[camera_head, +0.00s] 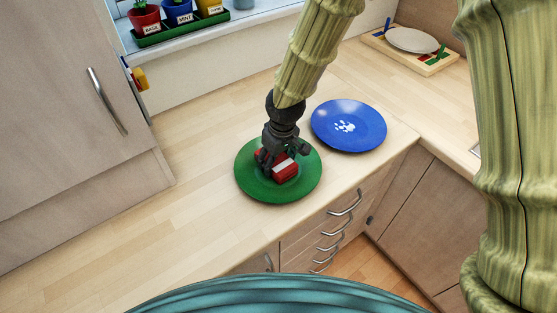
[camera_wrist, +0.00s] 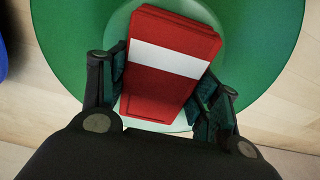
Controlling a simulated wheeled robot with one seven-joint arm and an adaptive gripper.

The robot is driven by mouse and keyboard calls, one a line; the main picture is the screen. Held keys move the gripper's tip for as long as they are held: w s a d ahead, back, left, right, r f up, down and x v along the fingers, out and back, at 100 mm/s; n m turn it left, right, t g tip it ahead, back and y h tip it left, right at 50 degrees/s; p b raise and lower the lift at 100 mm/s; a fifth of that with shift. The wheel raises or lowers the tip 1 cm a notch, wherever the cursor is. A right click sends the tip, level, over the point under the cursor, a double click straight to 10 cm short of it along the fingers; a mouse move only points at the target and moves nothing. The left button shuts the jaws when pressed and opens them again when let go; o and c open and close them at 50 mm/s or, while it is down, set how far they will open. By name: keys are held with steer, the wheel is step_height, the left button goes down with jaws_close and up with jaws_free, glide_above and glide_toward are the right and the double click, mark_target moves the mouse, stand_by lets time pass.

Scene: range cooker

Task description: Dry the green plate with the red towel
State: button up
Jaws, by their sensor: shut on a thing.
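The green plate (camera_head: 248,187) lies flat on the wooden worktop, near its front edge. It also fills much of the wrist view (camera_wrist: 265,45). The red towel (camera_head: 286,171), folded into a block with a white stripe, is over the middle of the plate. In the wrist view the towel (camera_wrist: 165,92) sits between the two fingers. My gripper (camera_head: 272,160) points down over the plate and is shut on the towel. Whether the towel's underside touches the plate is hidden.
A blue plate (camera_head: 360,128) with white marks lies just right of the green plate. A rack with a white plate (camera_head: 411,40) stands at the back right. Potted herbs (camera_head: 180,15) line the windowsill. A tall cabinet (camera_head: 75,100) stands at left. The worktop left of the green plate is clear.

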steer(key=shift+s+d, duration=0.1)
steer(key=shift+s, duration=0.05)
steer(key=shift+s+d, duration=0.55)
steer(key=shift+s, duration=0.1)
steer(key=shift+w+a+f+p, duration=0.1)
steer(key=shift+w+a+p, duration=0.2)
steer(key=shift+w+a, duration=0.45)
steer(key=shift+w, duration=0.1)
steer(key=shift+r+p, duration=3.45)
steer(key=shift+r, duration=1.1)
steer(key=shift+d, duration=0.1)
